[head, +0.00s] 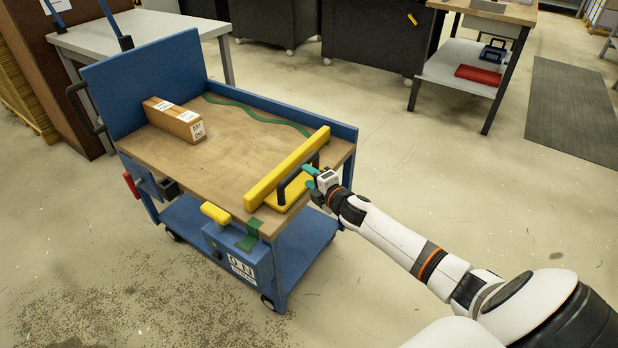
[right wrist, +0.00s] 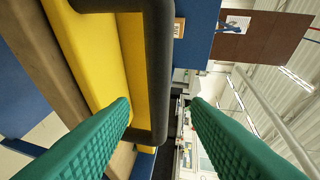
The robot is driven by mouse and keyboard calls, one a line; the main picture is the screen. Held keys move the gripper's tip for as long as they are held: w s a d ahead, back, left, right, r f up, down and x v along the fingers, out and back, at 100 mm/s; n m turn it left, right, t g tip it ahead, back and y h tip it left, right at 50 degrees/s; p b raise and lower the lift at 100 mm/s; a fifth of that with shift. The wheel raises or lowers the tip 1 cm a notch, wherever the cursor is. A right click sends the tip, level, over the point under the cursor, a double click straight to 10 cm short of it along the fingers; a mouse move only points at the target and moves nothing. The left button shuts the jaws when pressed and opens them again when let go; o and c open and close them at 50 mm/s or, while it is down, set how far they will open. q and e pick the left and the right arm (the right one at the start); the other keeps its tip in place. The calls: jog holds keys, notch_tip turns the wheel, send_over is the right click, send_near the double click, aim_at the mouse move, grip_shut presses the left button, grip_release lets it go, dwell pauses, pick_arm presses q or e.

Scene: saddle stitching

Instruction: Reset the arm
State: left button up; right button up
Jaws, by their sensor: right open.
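My right gripper (head: 309,177) is at the near right edge of the blue cart's wooden top, by the black handle (head: 287,192) of a yellow angled piece (head: 289,167). In the right wrist view, its two green fingers (right wrist: 160,104) are spread apart. The black handle (right wrist: 160,70) shows in the gap between them, with the yellow piece (right wrist: 105,60) beyond the left finger. I cannot tell if a finger touches the handle. My left gripper is not in view.
The cart (head: 280,99) carries a cardboard box (head: 174,119) and a green wavy strip (head: 255,115). A yellow-topped grip (head: 215,213) is at its front. A grey table (head: 150,29) stands behind, and a workbench (head: 460,72) at the back right. Floor right of the cart is clear.

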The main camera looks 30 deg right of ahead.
jog(key=shift+w+d+f, duration=0.1)
jog(key=shift+w+f, duration=0.05)
dwell(0.3)
